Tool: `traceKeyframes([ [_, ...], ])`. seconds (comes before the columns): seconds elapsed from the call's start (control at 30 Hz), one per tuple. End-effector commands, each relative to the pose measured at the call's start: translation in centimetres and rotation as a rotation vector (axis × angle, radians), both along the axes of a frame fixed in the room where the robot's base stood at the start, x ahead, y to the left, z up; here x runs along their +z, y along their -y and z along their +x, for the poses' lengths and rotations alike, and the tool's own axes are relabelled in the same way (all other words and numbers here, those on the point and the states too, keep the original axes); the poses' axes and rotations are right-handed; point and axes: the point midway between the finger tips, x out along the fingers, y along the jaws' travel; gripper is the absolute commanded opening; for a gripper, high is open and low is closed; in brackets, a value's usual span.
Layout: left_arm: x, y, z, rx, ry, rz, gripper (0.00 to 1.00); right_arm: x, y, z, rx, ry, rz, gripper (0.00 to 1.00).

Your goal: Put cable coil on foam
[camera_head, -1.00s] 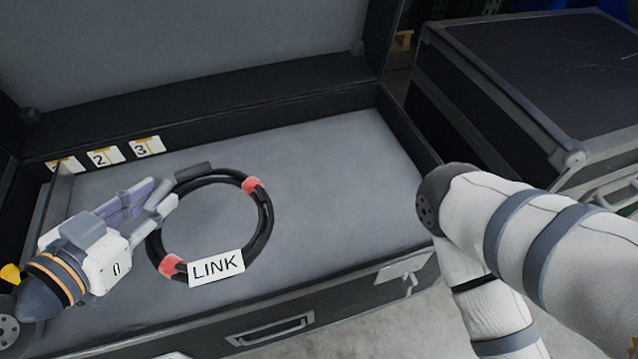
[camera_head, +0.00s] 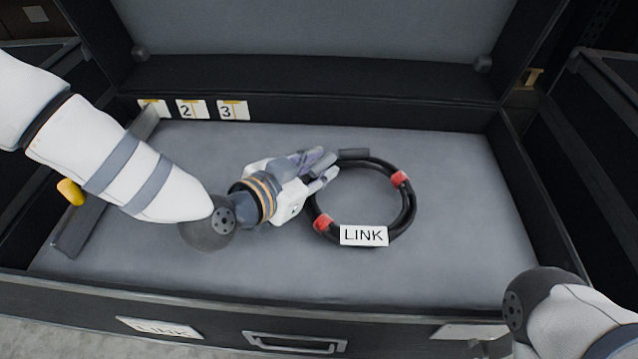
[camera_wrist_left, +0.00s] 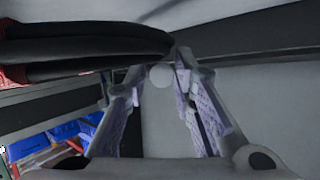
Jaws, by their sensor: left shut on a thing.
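The cable coil (camera_head: 409,208) is a black ring with red bands and a white LINK tag. It is over the middle of the grey foam (camera_head: 465,185) in the open case in the head view. My left gripper (camera_head: 326,170) is shut on the left side of the coil. In the left wrist view the coil (camera_wrist_left: 85,45) runs in from the upper left to the tips of my left fingers (camera_wrist_left: 155,75). I cannot tell whether the coil touches the foam. My right gripper is out of view; only part of that arm shows at lower right.
Number cards (camera_head: 192,109) stand along the case's back left edge. A dark grey bar (camera_head: 80,232) lies along the left side. The raised lid (camera_head: 320,35) is behind, and the front wall has a handle (camera_head: 295,342). Foam right of the coil is bare.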

Motion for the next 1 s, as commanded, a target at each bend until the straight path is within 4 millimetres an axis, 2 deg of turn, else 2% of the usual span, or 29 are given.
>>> traceKeyframes([
  [0.03,-1.5,0.1,0.0,0.000,-0.006,0.000,0.00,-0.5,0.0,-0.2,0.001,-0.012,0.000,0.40],
  [0.13,-3.4,0.1,0.0,-0.001,-0.006,0.000,0.00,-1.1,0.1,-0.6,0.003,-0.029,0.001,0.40],
  [0.47,-3.4,0.1,0.0,-0.001,0.000,0.001,0.00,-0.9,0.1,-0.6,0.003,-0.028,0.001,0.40],
  [0.5,-3.5,0.0,0.0,-0.001,-0.001,0.001,0.30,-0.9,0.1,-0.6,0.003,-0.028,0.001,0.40],
  [0.57,-3.4,0.0,0.0,-0.001,-0.001,0.001,0.44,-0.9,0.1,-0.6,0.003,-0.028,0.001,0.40],
  [0.9,-3.0,0.0,-0.1,-0.001,-0.001,0.001,0.44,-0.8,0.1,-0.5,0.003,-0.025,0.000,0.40],
  [1.0,-2.0,-1.0,-1.6,-0.002,0.000,0.002,0.44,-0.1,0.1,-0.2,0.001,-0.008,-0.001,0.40],
])
